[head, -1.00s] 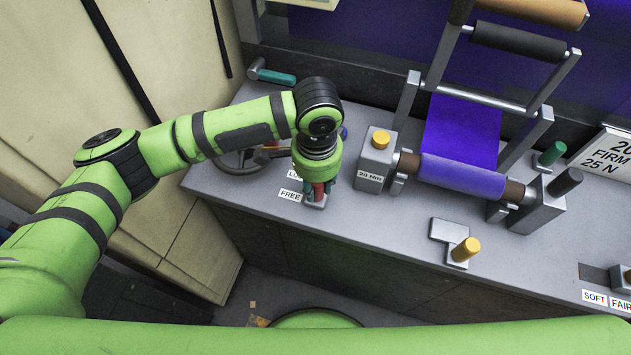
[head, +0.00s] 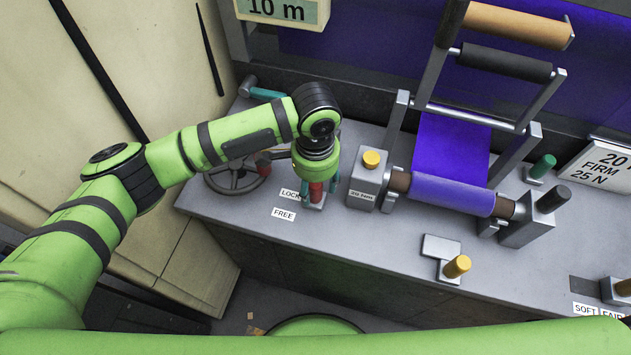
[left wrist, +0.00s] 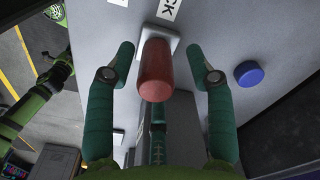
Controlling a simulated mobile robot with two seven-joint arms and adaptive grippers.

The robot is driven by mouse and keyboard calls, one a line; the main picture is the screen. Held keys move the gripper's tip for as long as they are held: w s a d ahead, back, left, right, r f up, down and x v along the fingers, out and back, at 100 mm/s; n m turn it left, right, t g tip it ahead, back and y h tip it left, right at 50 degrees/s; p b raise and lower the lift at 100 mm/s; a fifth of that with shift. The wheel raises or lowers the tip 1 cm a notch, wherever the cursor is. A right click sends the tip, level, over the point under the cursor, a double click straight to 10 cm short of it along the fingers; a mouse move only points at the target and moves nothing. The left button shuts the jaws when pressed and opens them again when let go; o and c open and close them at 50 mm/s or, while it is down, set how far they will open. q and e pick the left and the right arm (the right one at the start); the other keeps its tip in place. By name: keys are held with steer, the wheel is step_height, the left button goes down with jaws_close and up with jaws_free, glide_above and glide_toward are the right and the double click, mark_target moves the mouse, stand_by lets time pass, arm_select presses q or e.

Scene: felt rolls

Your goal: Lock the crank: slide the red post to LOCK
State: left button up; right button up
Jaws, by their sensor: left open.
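The red post (head: 316,192) stands upright on its small pale base, beside the LOCK label (head: 291,194). The FREE label (head: 283,215) lies nearer the bench's front edge. My left gripper (head: 319,186) points down over the post. In the left wrist view the red post (left wrist: 156,72) stands between the two teal fingers of my open left gripper (left wrist: 160,55), with a gap on each side. Part of the LOCK label (left wrist: 168,8) shows past the post. The crank wheel (head: 234,184) with its dark red knob (head: 263,164) is left of the gripper. My right gripper is out of view.
A grey block with a yellow knob (head: 371,159) stands close right of my left gripper. Further right are the purple felt roll (head: 452,194) and a yellow post (head: 457,266). A blue round knob (left wrist: 249,74) shows in the left wrist view. The bench front is clear.

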arm_select(q)
step_height(320, 180, up, 12)
steer(key=shift+w, duration=0.15)
steer(key=shift+f, duration=0.15)
stand_by(0.5)
